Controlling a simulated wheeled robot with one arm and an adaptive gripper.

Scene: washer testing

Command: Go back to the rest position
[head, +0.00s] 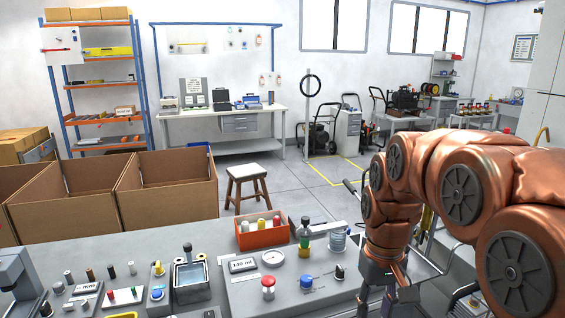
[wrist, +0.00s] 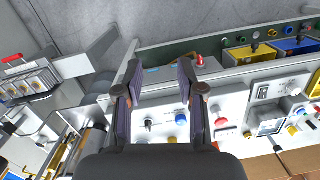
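My gripper (wrist: 159,68) shows in the wrist view with its two fingers spread apart and nothing between them. It points down over the edge of a grey bench fitted with controls. In the head view my gripper (head: 376,302) hangs at the right end of the workbench (head: 130,250), below my copper-coloured arm, and its tips run close to the bottom edge of the picture. The arm reaches in from the right side.
The bench holds a white control panel (head: 245,294) with knobs, an orange bin (head: 259,237), bottles and a metal basin (head: 191,275). Cardboard boxes (head: 165,187) and a stool (head: 246,183) stand behind it. Open floor (head: 300,190) lies beyond.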

